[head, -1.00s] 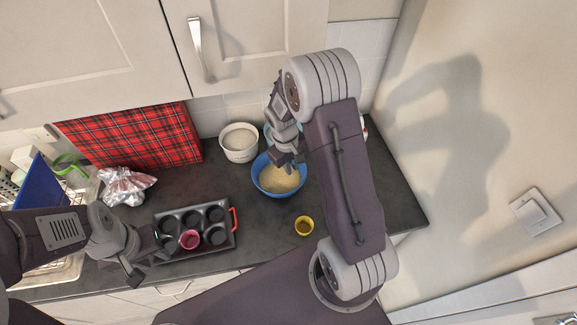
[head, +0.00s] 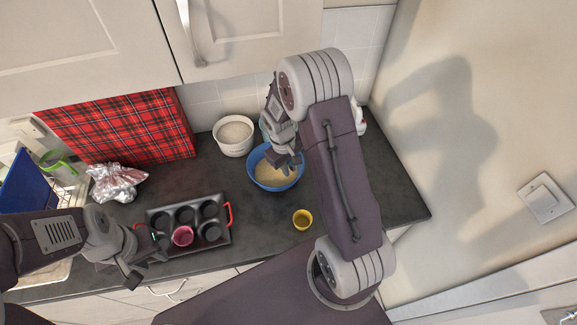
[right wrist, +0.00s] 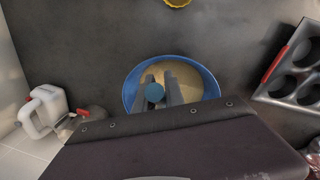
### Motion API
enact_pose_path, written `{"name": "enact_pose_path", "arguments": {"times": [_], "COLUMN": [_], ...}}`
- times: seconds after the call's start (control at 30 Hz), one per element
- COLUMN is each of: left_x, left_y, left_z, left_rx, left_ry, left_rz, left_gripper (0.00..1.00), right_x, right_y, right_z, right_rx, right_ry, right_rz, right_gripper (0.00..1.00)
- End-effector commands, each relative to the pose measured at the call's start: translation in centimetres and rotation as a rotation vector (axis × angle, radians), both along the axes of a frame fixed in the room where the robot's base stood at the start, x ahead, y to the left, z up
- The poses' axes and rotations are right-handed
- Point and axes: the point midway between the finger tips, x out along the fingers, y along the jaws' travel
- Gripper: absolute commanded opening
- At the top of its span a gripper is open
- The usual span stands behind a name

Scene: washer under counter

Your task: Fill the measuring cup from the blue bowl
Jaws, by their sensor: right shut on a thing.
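The blue bowl (head: 253,176) stands on the counter and holds pale yellowish contents. It also shows in the right wrist view (right wrist: 213,82). My right gripper (head: 288,167) reaches down over the bowl. In the right wrist view its two fingers (right wrist: 167,88) are shut on a small round teal thing (right wrist: 154,92), which I take to be part of the measuring cup. The rest of the cup is hidden, so I cannot tell what it contains. My left gripper (head: 148,264) looks open and empty, at the lower left edge of the muffin tin.
The black muffin tin (head: 190,246) has red handles and a pink cup (head: 182,236) in it. A yellow cup (head: 302,219) stands right of it. A white tub (head: 234,148) is behind the bowl. A foil bag (head: 117,183) and a tartan board (head: 120,128) are left.

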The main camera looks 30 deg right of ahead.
Motion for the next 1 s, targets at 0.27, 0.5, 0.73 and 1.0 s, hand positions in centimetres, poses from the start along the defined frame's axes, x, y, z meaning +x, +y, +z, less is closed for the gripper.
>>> {"name": "enact_pose_path", "arguments": {"times": [0.27,0.5,0.73,1.0], "left_x": [0.0,0.0,0.0,0.0], "left_y": [0.0,0.0,0.0,0.0], "left_z": [-2.6,-4.5,-6.2,-6.7], "left_rx": [0.0,0.0,0.0,0.0], "left_ry": [0.0,0.0,0.0,0.0], "left_rz": [0.0,0.0,0.0,0.0], "left_gripper": [0.34,0.34,0.34,0.34], "right_x": [0.0,0.0,0.0,-0.1], "right_y": [0.0,0.0,0.0,0.0], "right_z": [-3.2,-5.6,-7.8,-8.5], "right_rx": [0.0,0.0,0.0,-0.001], "right_ry": [0.001,0.001,0.002,0.003], "right_rz": [0.001,0.0,0.0,0.0], "right_gripper": [0.0,0.0,0.0,0.0]}}
